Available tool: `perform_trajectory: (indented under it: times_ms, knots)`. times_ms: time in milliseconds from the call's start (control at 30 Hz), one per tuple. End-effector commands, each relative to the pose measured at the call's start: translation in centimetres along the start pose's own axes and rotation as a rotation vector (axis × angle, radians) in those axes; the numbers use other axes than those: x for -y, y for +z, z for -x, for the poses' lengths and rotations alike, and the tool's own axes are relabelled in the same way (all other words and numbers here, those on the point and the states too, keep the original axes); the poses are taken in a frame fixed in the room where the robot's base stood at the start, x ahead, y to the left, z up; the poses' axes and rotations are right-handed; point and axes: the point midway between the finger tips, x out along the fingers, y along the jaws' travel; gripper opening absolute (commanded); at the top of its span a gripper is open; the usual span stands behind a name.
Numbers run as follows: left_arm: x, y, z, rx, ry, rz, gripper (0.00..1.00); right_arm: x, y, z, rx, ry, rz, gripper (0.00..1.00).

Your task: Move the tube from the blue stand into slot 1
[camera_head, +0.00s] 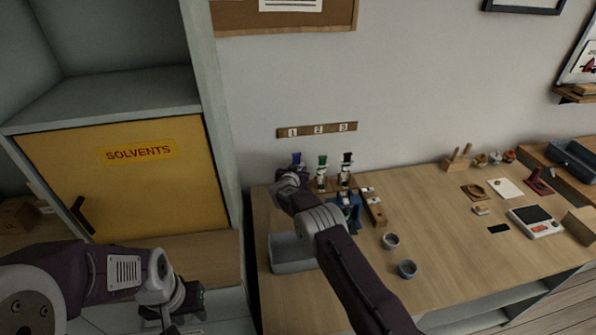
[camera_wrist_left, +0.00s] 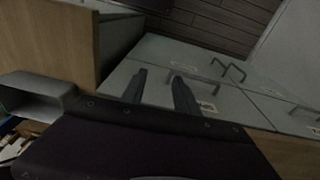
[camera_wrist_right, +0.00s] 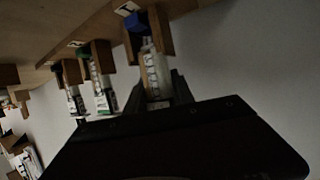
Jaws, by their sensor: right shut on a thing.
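A white tube with a blue cap (camera_head: 296,158) is upright at the rack's left end, below the number 1 sign; the right wrist view shows its labelled body (camera_wrist_right: 156,74). My right gripper (camera_wrist_right: 160,88) is shut on this body. The cap lies between the two wooden prongs of slot 1 (camera_wrist_right: 161,30); whether the tube is fully seated I cannot tell. The blue stand (camera_head: 347,217) is on the table right of my right arm, partly hidden; no tube is clearly visible in it. My left gripper (camera_wrist_left: 160,85) is open and empty, low in front of the cabinet.
A green-capped tube (camera_head: 322,161) and a black-capped tube (camera_head: 347,159) stand in the neighbouring slots, close to my right gripper. A grey bin (camera_head: 288,256) and two small cups (camera_head: 390,240) (camera_head: 407,268) are on the table. The yellow solvents cabinet (camera_head: 150,190) is at left.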

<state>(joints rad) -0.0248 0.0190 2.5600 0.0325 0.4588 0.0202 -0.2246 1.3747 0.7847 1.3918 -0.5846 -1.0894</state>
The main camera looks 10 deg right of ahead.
Motion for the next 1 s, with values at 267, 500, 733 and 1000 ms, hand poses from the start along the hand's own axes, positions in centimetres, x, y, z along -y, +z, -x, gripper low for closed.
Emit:
perform_trajectory:
  times_ms: [267,500,733,1000]
  knots:
    - [0.0,0.0,-0.1,0.000,0.000,0.000,0.36,0.0,0.0,0.0,0.000,0.000,0.000,0.00]
    - [0.0,0.1,-0.6,0.000,0.000,0.000,0.36,0.0,0.6,-0.2,0.000,0.000,0.000,0.00]
    - [0.0,0.1,-1.0,0.000,0.000,0.000,0.36,0.0,1.0,-0.4,0.000,0.000,0.000,0.00]
    - [0.0,0.1,-1.0,0.000,0.000,0.000,0.36,0.0,1.0,-0.4,0.000,0.000,0.000,0.00]
